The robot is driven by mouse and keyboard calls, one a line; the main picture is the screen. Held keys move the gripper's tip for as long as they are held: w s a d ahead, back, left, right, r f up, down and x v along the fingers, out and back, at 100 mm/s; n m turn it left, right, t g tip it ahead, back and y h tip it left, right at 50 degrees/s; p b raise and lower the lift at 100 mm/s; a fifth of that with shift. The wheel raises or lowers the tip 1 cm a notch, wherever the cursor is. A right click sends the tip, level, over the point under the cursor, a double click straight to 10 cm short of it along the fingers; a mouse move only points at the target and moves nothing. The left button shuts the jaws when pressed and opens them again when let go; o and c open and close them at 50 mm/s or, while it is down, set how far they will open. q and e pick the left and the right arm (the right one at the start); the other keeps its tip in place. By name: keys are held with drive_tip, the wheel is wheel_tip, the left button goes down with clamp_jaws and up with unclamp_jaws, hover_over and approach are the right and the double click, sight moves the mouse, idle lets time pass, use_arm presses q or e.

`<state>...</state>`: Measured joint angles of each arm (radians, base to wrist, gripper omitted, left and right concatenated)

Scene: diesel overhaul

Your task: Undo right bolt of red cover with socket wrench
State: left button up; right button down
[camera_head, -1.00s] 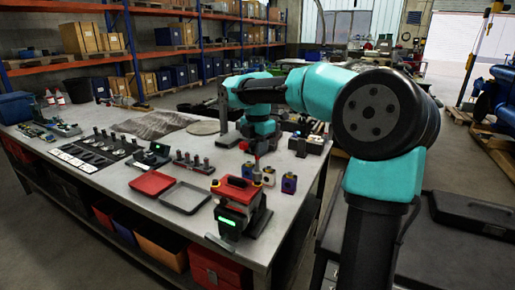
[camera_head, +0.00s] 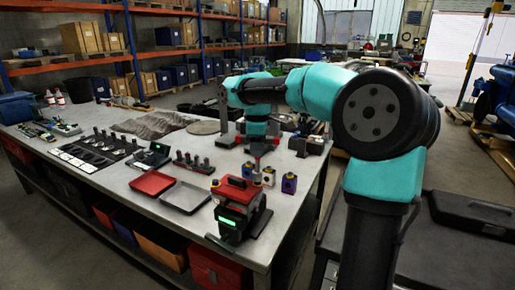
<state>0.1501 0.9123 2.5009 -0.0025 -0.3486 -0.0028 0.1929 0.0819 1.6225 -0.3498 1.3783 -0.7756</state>
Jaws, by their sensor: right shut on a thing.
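The red cover (camera_head: 236,190) sits on top of a dark unit with a green lit display, near the front right edge of the bench. My right gripper (camera_head: 257,150) points down behind the cover, shut on a thin upright tool that looks like the socket wrench (camera_head: 257,165). The tool's lower end is close to the cover's right rear side. At this size I cannot tell whether it sits on the right bolt, and the bolt itself cannot be made out. My left gripper is not in view.
A red tray (camera_head: 152,183) and a grey tray (camera_head: 185,198) lie left of the unit. A rack of sockets (camera_head: 193,162) and a tool mat (camera_head: 90,150) lie farther left on the bench (camera_head: 120,200).

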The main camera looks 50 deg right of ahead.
drive_tip(key=m, duration=1)
idle(0.4)
